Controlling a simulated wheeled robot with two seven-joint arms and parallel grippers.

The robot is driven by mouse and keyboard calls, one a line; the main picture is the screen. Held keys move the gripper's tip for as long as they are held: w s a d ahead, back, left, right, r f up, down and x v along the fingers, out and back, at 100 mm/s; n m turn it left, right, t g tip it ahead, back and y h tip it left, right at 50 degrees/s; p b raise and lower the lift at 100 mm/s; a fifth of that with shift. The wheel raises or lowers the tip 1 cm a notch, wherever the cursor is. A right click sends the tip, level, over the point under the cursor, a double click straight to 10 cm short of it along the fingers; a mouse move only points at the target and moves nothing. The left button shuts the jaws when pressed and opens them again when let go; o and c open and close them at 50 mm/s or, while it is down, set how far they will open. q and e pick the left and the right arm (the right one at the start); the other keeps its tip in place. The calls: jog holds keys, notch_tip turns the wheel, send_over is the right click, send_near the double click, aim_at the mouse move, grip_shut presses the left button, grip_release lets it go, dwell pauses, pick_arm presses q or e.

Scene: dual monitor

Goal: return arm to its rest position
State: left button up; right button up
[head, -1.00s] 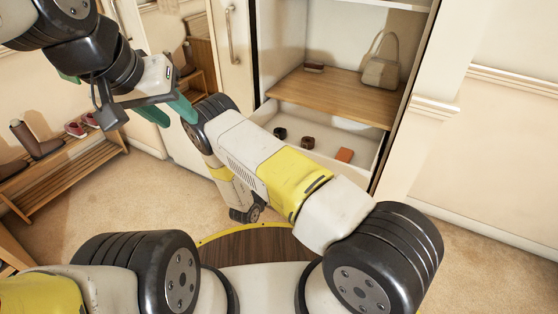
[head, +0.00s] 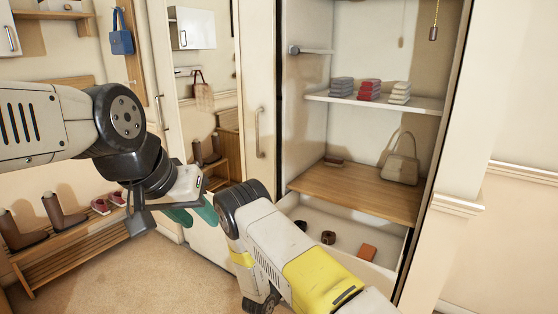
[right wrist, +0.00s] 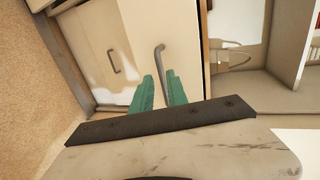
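My left gripper (head: 193,214) is in the middle-left of the head view, with green fingers spread apart and nothing between them. Its arm comes in from the left edge at about mid-height. My right arm (head: 285,255) rises from the bottom right to a black joint, then bends downward. Its gripper is out of sight in the head view. In the right wrist view the right gripper (right wrist: 160,88) has two green fingers with a gap between them and nothing held. A door handle (right wrist: 160,62) shows beyond the fingertips.
An open wardrobe stands at right, with a wooden shelf (head: 350,195), a handbag (head: 399,168), folded clothes (head: 369,90) and a pulled-out drawer (head: 325,228) behind my right arm. A shoe bench (head: 70,245) stands at left. Carpet (head: 150,275) is clear between.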

jog(key=w+a+r+n+g+y, duration=0.1)
jog(key=w+a+r+n+y, duration=0.15)
jog(key=r, duration=0.55)
jog(key=w+a+r+n+g+y, duration=0.1)
jog(key=w+a+r+n+y, duration=0.15)
jog(key=r, duration=0.65)
jog(key=s+d+r+n+g+y, duration=0.1)
jog(key=s+r+n+y, duration=0.2)
jog(key=r, duration=0.6)
jog(key=s+r+n+g+y, duration=0.1)
jog(key=s+r+n+y, duration=0.2)
jog(key=r, duration=0.5)
jog(key=s+d+r+n, duration=0.4)
jog(key=s+r+n, duration=0.3)
jog(key=s+r, duration=0.45)
jog(key=s+d+n+g, duration=0.1)
jog(key=s+d+n, duration=0.2)
jog(key=s, duration=0.6)
jog(key=s+d+n+g+h, duration=0.1)
jog(key=s+d+n, duration=0.3)
jog(key=s, duration=0.6)
jog(key=shift+d, duration=0.25)
